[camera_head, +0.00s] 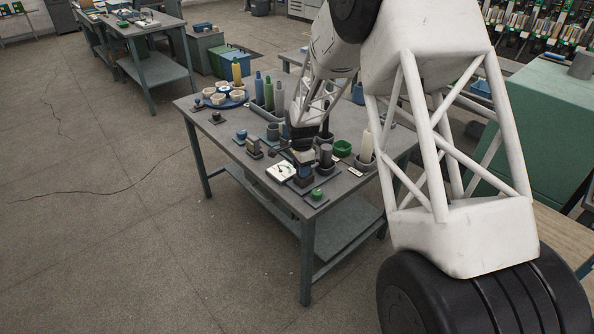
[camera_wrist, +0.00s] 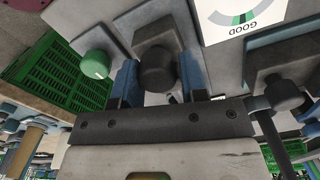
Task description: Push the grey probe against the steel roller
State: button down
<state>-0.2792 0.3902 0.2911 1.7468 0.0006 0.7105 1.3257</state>
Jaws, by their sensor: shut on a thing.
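In the wrist view, the two blue fingers of my gripper (camera_wrist: 158,84) stand on either side of a dark grey round knob (camera_wrist: 157,68), which looks like the grey probe. The gripper is shut on it. The knob sits on a grey block on a plate. In the head view my gripper (camera_head: 303,170) is low over the workbench's front part, beside a white gauge (camera_head: 281,171). The gauge face (camera_wrist: 245,14) reads GOOD in the wrist view. I cannot pick out the steel roller for certain, nor tell whether the probe touches it.
A green button (camera_wrist: 95,64) is left of the fingers; it also shows in the head view (camera_head: 316,193). A dark cylinder on a rod (camera_wrist: 285,92) is close on the right. Bobbins, cups and a green bowl (camera_head: 342,148) crowd the workbench (camera_head: 348,188).

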jog(key=shift+w+d+f, duration=0.1)
jog(key=shift+w+d, duration=0.1)
jog(key=shift+d, duration=0.35)
jog(key=c, duration=0.8)
grip_release()
jog(key=shift+d, duration=0.1)
jog(key=shift+o, duration=0.2)
jog(key=shift+r, duration=3.95)
